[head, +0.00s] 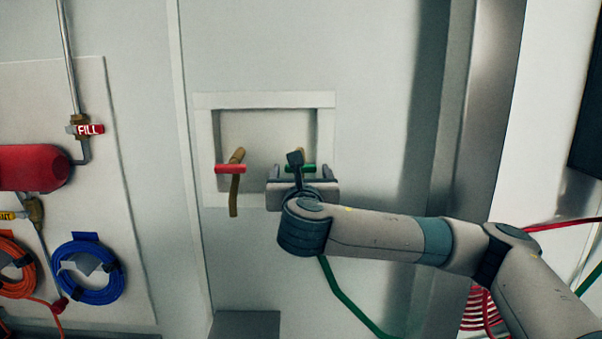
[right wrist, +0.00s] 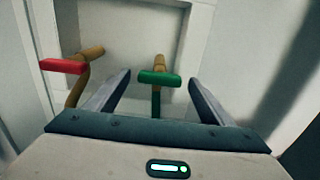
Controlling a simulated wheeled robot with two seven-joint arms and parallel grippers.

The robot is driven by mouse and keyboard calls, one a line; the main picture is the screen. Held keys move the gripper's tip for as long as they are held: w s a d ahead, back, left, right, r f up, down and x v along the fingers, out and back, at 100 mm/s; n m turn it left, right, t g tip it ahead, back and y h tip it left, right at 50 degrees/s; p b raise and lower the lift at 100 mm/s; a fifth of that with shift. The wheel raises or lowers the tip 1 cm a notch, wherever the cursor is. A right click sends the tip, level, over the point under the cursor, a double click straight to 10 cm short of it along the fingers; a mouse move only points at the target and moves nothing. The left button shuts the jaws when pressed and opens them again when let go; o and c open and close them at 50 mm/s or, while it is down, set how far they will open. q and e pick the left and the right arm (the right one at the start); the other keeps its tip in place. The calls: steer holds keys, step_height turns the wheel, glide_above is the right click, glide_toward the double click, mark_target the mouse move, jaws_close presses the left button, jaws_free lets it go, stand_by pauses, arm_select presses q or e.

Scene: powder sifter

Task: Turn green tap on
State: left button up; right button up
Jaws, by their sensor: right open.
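The green tap handle (right wrist: 160,78) lies crosswise on a brass tap in a recessed wall box. My right gripper (right wrist: 158,95) is open, with one finger on each side of the green handle; I cannot tell whether either finger touches it. In the head view the green handle (head: 308,168) is partly hidden behind my right gripper (head: 302,185). The red tap handle (head: 230,169) sits to the left on its own brass tap, and also shows in the right wrist view (right wrist: 63,66). My left gripper is not in view.
The white frame (head: 265,100) of the recess surrounds both taps. A green hose (head: 345,300) runs down below my right gripper. At the left are a red cylinder (head: 30,168) and a coiled blue hose (head: 88,272). A grey box (head: 245,325) stands below the recess.

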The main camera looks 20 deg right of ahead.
steer(key=shift+w, duration=0.15)
steer(key=c, duration=1)
steer(key=shift+c, duration=0.2)
steer(key=shift+f+m+b, duration=0.15)
steer(key=shift+m+b, duration=3.45)
steer(key=shift+m, duration=0.9)
steer(key=shift+f+m+b, duration=0.1)
steer(key=shift+m+b, duration=3.5)
steer(key=shift+m, duration=0.9)
steer(key=shift+d, duration=0.1)
